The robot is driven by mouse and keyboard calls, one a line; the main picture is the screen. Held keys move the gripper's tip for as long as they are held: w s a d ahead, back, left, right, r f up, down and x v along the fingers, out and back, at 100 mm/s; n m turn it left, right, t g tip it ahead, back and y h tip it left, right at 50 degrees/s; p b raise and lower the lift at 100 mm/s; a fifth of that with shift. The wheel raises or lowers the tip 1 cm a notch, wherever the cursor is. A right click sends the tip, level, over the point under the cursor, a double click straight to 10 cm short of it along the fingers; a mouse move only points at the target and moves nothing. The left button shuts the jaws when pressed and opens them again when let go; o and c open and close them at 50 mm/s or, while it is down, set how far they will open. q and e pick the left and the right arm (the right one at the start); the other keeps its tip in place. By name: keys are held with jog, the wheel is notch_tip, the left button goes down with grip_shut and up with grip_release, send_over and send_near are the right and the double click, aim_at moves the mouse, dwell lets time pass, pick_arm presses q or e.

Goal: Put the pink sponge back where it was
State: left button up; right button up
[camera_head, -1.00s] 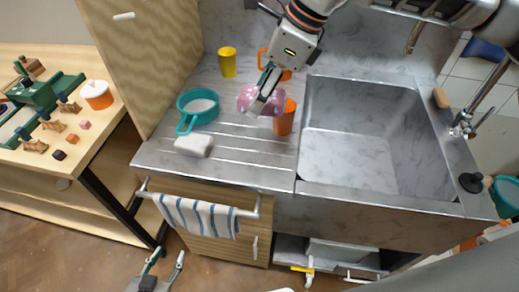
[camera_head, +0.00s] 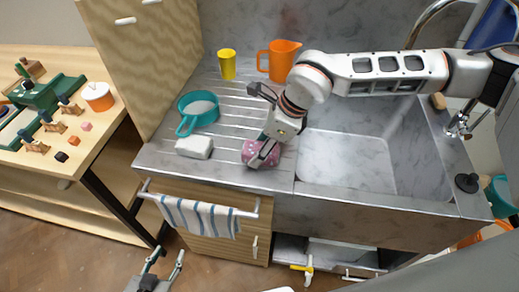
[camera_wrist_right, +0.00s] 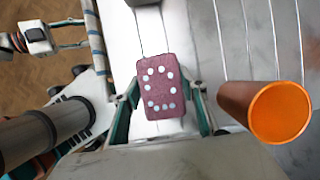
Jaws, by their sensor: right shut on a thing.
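The pink sponge (camera_head: 248,148) is at the front right of the ribbed drainboard (camera_head: 228,176), left of the sink basin. My right gripper (camera_head: 263,154) is shut on it from above. In the right wrist view the dotted sponge (camera_wrist_right: 162,85) sits between the two fingers (camera_wrist_right: 160,108). Whether it touches the board I cannot tell. My left gripper (camera_head: 165,262) is open and empty, low in front of the cabinet.
An orange cup (camera_wrist_right: 280,112) stands beside the right gripper, hidden in the head view. A white block (camera_head: 194,146), teal pan (camera_head: 198,108), yellow cup (camera_head: 227,64) and orange jug (camera_head: 284,58) stand on the drainboard. A striped towel (camera_head: 200,216) hangs in front.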

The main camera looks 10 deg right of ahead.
jog(key=shift+f, duration=0.45)
jog(key=shift+f, duration=0.15)
jog(key=o, duration=1.2)
jog(key=shift+c, duration=0.2)
jog(key=shift+d+r, duration=0.1)
jog(key=shift+r, duration=0.3)
jog(key=b+v, duration=0.1)
jog(key=v, duration=1)
jog(key=shift+s+r, duration=0.1)
jog(key=shift+r, duration=0.15)
